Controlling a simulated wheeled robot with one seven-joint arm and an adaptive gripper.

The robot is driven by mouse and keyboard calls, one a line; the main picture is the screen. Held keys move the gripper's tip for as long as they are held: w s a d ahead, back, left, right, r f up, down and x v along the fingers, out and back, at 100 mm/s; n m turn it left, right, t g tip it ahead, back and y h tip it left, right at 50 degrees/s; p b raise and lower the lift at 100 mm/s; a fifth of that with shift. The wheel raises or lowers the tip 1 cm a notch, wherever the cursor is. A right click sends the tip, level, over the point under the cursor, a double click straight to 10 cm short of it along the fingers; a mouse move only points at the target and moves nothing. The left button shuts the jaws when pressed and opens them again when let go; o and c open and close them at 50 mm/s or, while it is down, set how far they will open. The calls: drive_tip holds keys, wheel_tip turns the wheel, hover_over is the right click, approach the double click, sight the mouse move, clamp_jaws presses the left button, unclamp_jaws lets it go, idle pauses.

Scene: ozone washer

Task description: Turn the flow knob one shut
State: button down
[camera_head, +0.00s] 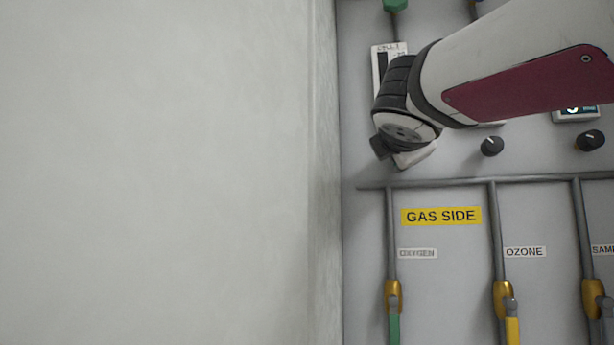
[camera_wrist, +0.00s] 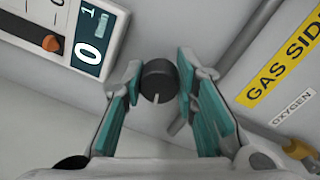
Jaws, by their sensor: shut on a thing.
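Flow knob one (camera_wrist: 158,82), a round black knob with a white pointer line, sits on the grey panel in the wrist view. Its line points toward the bottom of that picture. My gripper (camera_wrist: 160,70) has its teal-padded fingers on either side of the knob and is shut on it. In the head view my gripper (camera_head: 403,152) is at the panel, below a flow gauge (camera_head: 378,62), and my wrist hides the knob there. The gauge in the wrist view (camera_wrist: 75,38) has an orange float low in its slot, a "1" and a display reading 0.
Two more black knobs (camera_head: 492,146) (camera_head: 590,140) sit to the right. A grey pipe (camera_head: 460,181) runs below them, above a yellow GAS SIDE label (camera_head: 441,216). Brass valves with green and yellow handles (camera_head: 393,296) are lower down. A pale wall (camera_head: 160,170) stands at left.

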drive_tip(key=n+p, duration=0.3)
drive_tip(key=n, duration=0.3)
drive_tip(key=shift+p, duration=0.3)
drive_tip(key=shift+f, duration=0.1)
idle(0.3)
drive_tip(key=c, duration=1.3)
unclamp_jaws()
drive_tip(key=v, duration=1.2)
drive_tip(key=shift+d, duration=0.1)
